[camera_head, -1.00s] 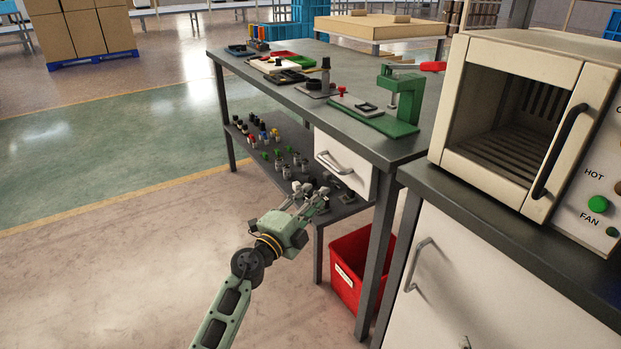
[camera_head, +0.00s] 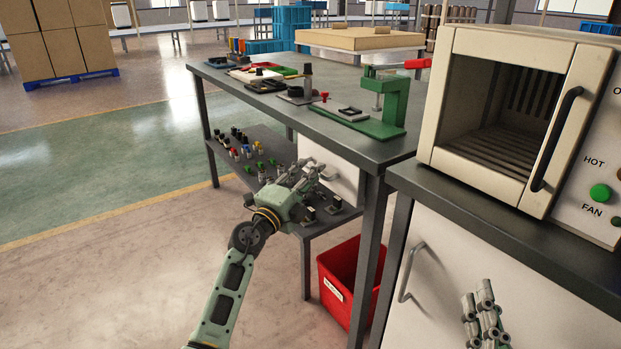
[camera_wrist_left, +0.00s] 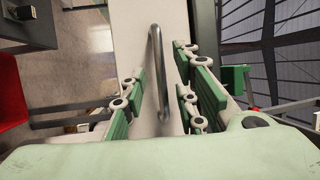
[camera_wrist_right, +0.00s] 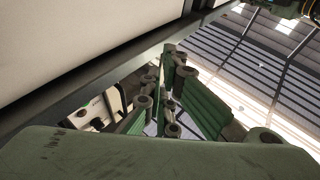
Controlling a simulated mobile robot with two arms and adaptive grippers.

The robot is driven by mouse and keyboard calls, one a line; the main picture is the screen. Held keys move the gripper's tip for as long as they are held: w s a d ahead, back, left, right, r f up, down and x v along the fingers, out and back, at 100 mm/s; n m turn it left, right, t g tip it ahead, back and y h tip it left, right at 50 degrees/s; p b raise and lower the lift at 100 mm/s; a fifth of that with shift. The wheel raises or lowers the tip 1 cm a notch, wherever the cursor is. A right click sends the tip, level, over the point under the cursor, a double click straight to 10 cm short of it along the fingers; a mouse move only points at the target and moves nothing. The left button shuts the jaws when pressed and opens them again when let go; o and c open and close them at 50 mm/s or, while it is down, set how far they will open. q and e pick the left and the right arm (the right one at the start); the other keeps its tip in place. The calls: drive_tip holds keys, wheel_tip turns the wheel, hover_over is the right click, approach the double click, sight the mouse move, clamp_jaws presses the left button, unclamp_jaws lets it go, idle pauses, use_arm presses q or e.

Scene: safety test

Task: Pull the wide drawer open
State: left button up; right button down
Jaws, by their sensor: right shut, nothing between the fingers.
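A white drawer (camera_head: 345,183) is under the grey workbench top. Its front is partly hidden behind my left gripper (camera_head: 313,170) in the head view. In the left wrist view the drawer front (camera_wrist_left: 138,40) carries a long metal bar handle (camera_wrist_left: 157,75). The handle lies between the spread fingers of my left gripper (camera_wrist_left: 158,88), which is open. I see no clear grip on it. My right gripper (camera_head: 484,290) is at the lower right of the head view, in front of the white cabinet. It is shut and empty, as its fingers (camera_wrist_right: 168,88) show in the right wrist view.
The white cabinet (camera_head: 440,305) with a bar handle (camera_head: 408,272) stands at the right, under an oven (camera_head: 500,110). A red bin (camera_head: 345,275) is below the bench. Small parts fill the lower shelf (camera_head: 270,150). The floor at the left is clear.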

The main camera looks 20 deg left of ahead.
use_arm(q)
drive_tip(key=shift+w+d+r, duration=0.1)
drive_tip(key=shift+w+d, duration=0.05)
drive_tip(key=shift+w, duration=0.35)
use_arm(e)
drive_tip(key=shift+s+r+t+y, duration=0.15)
drive_tip(key=shift+s+r+t, duration=0.1)
drive_tip(key=shift+r, duration=0.3)
drive_tip(key=shift+s+r+t+y, duration=0.15)
drive_tip(key=shift+r+t, duration=0.1)
drive_tip(key=shift+r, duration=0.25)
use_arm(q)
drive_tip(key=shift+c, duration=0.5)
clamp_jaws()
